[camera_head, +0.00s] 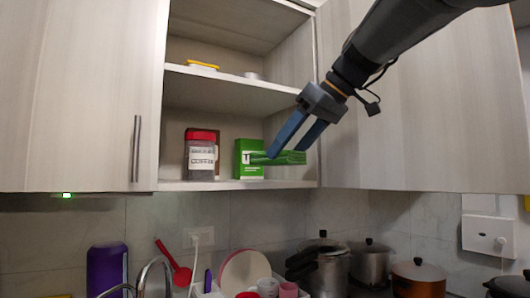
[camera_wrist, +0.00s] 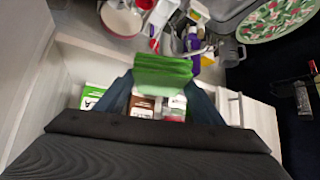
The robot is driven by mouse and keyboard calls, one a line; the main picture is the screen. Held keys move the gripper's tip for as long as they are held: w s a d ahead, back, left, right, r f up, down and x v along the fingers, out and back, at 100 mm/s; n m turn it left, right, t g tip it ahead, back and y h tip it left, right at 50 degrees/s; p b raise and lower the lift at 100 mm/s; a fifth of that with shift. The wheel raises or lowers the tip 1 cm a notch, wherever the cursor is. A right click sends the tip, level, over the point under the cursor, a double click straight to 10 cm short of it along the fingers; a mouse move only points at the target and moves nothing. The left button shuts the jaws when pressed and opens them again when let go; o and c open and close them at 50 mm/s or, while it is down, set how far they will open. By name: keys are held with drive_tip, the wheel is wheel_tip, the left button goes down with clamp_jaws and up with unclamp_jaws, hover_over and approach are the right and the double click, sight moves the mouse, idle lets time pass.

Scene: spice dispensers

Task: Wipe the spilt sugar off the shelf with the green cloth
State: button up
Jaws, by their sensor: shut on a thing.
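My gripper (camera_head: 288,148) is shut on the green cloth (camera_head: 284,158), which hangs folded between its blue fingers. The cloth also shows in the wrist view (camera_wrist: 162,75), between the two fingertips. In the head view the cloth is in front of the right part of the lower shelf (camera_head: 230,184), above its front edge, and overlaps a green box. I cannot tell whether it touches the box. No spilt sugar can be made out on the shelf in either view.
A red-lidded coffee jar (camera_head: 201,155) and a green box (camera_head: 248,160) stand on the lower shelf. The upper shelf (camera_head: 230,84) holds a yellow item (camera_head: 203,66) and a small white dish (camera_head: 251,75). Below are pots (camera_head: 325,270), a purple container (camera_head: 107,268) and dishes.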

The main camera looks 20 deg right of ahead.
sight(294, 154)
drive_tip(key=shift+s+d+b, duration=0.15)
drive_tip(key=shift+s+d, duration=0.1)
drive_tip(key=shift+s, duration=0.85)
drive_tip(key=shift+s+d+b, duration=0.15)
drive_tip(key=shift+s+d, duration=0.05)
drive_tip(key=shift+s, duration=0.9)
